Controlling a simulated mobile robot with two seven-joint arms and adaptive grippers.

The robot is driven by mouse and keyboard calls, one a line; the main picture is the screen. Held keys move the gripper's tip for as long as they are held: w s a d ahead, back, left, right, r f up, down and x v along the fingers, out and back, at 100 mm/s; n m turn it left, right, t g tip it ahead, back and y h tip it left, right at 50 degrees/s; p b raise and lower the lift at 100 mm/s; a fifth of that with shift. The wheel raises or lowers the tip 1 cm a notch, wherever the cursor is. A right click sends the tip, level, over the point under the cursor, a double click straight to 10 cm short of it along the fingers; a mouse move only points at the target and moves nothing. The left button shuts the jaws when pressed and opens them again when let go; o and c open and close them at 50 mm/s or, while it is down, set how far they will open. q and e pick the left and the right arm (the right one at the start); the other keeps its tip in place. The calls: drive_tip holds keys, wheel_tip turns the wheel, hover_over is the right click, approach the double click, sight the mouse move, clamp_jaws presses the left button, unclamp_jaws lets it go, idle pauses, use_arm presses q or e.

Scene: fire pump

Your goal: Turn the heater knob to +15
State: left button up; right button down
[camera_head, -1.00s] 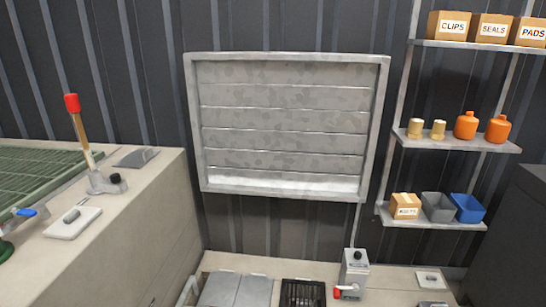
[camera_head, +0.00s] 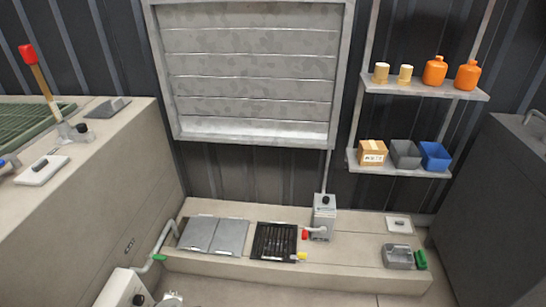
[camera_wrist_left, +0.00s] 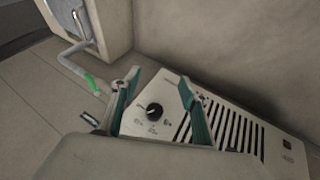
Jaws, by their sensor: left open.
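The heater (camera_wrist_left: 236,125) is a pale box with a slotted grille in the left wrist view. Its round black knob (camera_wrist_left: 154,112) has a light pointer mark and small markings around it, too small to read. My left gripper (camera_wrist_left: 161,84) is open, with its teal fingers spread on either side of the knob in the picture. The knob is not gripped; I cannot tell the exact gap. In the head view the heater (camera_head: 114,289) shows at the bottom edge with its dark knob (camera_head: 138,299), partly cut off. My right gripper is in neither view.
A low concrete plinth carries grey hatch plates (camera_head: 214,235), a black grate (camera_head: 274,240) and a grey switch box (camera_head: 324,217). A pipe with a green-tipped handle (camera_head: 158,257) stands near the heater. A tall concrete block (camera_head: 100,200) is at left, shelves (camera_head: 420,88) at right.

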use_arm(q)
drive_tip(key=a+r+m+t+p, duration=0.2)
drive_tip(key=a+r+m+t, duration=0.15)
drive_tip(key=a+r, duration=0.3)
wheel_tip(320, 180, up, 6)
drive_tip(key=s+m+t+p, duration=0.2)
drive_tip(key=m+p, duration=0.1)
drive_tip(key=m, duration=0.3)
drive_tip(key=s+d+r+m+h+p, duration=0.2)
drive_tip(key=s+d+r+m, duration=0.4)
drive_tip(key=s+d+r, duration=0.4)
drive_tip(key=s+d+r+m+h+p, duration=0.3)
drive_tip(key=s+d+r+m+h, duration=0.2)
drive_tip(key=s+d+r, duration=0.5)
drive_tip(key=s+d+m, duration=0.1)
drive_tip(key=s+d, duration=0.2)
drive_tip(key=d, duration=0.3)
drive_tip(key=shift+r+p, duration=0.25)
drive_tip(key=shift+p, duration=0.05)
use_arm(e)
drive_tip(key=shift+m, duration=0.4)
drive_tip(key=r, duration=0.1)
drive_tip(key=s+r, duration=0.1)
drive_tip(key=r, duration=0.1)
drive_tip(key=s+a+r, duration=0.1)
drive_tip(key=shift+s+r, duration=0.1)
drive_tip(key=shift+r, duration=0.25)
use_arm(q)
drive_tip(key=shift+m, duration=0.25)
